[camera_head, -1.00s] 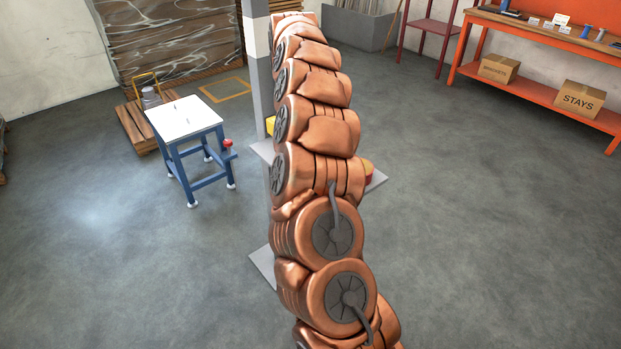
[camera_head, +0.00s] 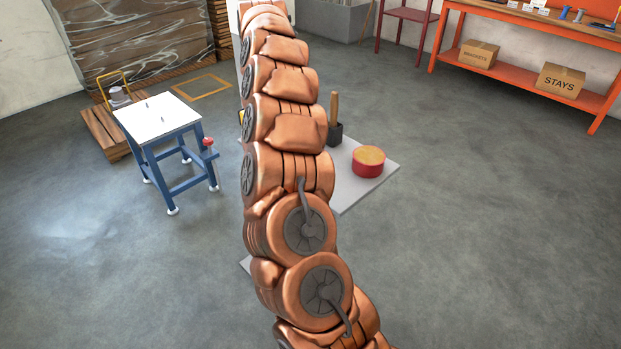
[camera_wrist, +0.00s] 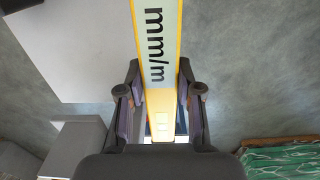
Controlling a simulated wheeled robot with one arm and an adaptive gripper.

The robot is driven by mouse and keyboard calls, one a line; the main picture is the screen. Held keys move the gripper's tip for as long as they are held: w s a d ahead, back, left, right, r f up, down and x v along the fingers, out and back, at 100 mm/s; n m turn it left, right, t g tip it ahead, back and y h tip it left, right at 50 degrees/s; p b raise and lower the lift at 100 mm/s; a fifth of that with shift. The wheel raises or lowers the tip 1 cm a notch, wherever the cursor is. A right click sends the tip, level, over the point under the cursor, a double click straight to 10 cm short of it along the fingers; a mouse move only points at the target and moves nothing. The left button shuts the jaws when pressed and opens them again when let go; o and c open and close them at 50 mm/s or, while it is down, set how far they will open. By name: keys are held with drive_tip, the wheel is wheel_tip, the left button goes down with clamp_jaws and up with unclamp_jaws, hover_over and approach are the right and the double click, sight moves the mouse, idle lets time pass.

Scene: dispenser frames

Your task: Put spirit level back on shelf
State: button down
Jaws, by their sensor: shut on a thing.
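The spirit level (camera_wrist: 159,70) is a yellow bar with a pale face marked "mm/m" in the wrist view. My gripper (camera_wrist: 160,94) is shut on it, one finger on each side, and the bar runs up out of the picture. In the head view my copper arm hides the gripper. A small yellow patch shows at the arm's left edge there; I cannot tell whether it is the level. The grey shelf board (camera_head: 352,195) sticks out to the right behind my arm. A pale flat surface (camera_wrist: 75,50) fills the upper left of the wrist view.
A red round tin (camera_head: 368,162) and a wooden-handled mallet (camera_head: 334,125) stand on the shelf board. A blue stool with a white top (camera_head: 158,118) stands at left. An orange workbench (camera_head: 530,85) with cardboard boxes is at back right. Open floor lies between.

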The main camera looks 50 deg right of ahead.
drive_tip(key=shift+s+d, duration=0.15)
drive_tip(key=shift+s, duration=0.55)
drive_tip(key=shift+s+d, duration=0.15)
drive_tip(key=shift+s, duration=0.5)
drive_tip(key=s, duration=0.4)
drive_tip(key=s+d+f+p, duration=0.1)
drive_tip(key=s, duration=0.3)
drive_tip(key=s+p, duration=0.1)
drive_tip(key=s, duration=0.4)
drive_tip(key=shift+d+f, duration=0.2)
drive_tip(key=shift+d, duration=0.05)
drive_tip(key=shift+s+f+p, duration=0.15)
drive_tip(key=shift+f+p, duration=0.2)
drive_tip(key=shift+f, duration=1.5)
drive_tip(key=c, duration=0.8)
unclamp_jaws()
drive_tip(key=shift+f, duration=0.1)
drive_tip(key=shift+o, duration=0.2)
drive_tip(key=shift+p, duration=0.3)
